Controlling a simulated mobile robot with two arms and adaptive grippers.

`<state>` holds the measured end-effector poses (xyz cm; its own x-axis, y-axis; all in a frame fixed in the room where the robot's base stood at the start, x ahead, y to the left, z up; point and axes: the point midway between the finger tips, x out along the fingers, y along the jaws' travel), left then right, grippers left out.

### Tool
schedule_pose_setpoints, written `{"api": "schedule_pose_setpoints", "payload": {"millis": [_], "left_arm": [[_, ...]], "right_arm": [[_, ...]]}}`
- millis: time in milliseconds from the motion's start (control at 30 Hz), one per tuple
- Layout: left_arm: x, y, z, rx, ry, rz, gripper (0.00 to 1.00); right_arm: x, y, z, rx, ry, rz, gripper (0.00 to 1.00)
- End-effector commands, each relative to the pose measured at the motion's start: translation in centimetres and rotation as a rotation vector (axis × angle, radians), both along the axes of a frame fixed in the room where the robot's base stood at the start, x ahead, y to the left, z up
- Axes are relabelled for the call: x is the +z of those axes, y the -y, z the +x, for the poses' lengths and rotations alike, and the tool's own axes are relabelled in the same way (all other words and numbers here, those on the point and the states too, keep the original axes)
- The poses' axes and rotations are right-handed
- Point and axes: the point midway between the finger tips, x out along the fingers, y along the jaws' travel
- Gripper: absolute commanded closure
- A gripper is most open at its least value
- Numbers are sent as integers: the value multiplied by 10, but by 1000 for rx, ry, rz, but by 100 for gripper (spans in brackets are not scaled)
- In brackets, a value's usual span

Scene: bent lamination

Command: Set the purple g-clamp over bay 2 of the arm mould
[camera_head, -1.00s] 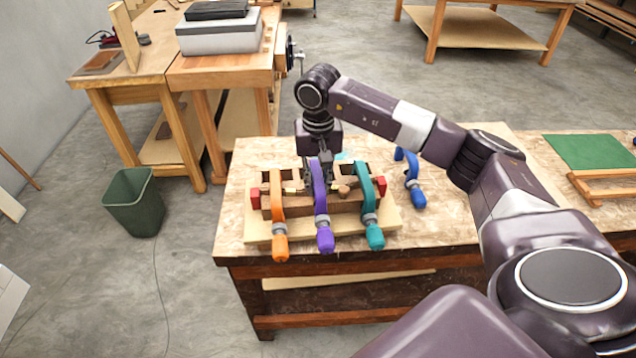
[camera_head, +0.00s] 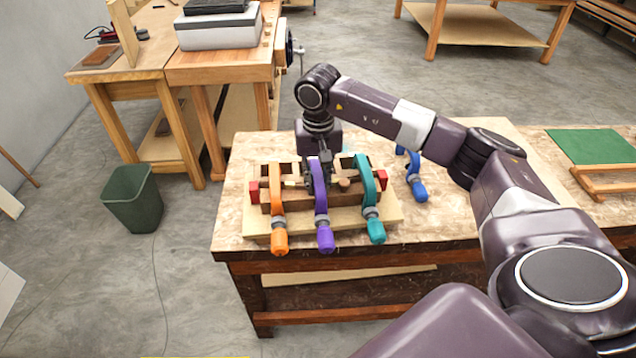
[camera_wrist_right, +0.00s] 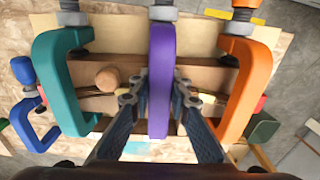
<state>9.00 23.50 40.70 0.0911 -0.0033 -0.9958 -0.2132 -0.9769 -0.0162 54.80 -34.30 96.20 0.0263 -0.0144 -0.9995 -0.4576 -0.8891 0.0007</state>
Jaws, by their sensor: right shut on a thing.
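The purple g-clamp (camera_head: 322,205) sits across the middle of the arm mould (camera_head: 296,201), its screw handle hanging toward the front. In the right wrist view the purple clamp (camera_wrist_right: 161,80) runs between the two fingers. My right gripper (camera_head: 318,176) is shut on the purple clamp's frame from above. It also shows in the right wrist view (camera_wrist_right: 158,93). An orange clamp (camera_head: 278,215) is over the mould's left part and a teal clamp (camera_head: 369,205) over its right part. The bay under the purple clamp is mostly hidden. My left gripper does not show.
A blue clamp (camera_head: 415,180) lies on the bench (camera_head: 455,215) right of the mould. The mould rests on a pale board (camera_head: 345,238). A wooden knob-like piece (camera_wrist_right: 107,79) is between the teal and purple clamps. A green mat (camera_head: 590,147) lies farther right.

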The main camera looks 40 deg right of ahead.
Motion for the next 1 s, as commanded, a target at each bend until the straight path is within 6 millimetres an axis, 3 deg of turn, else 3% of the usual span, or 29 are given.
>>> {"api": "schedule_pose_setpoints", "payload": {"millis": [1000], "left_arm": [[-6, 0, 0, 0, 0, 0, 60]], "right_arm": [[-5, 0, 0, 1, -1, 0, 100]]}}
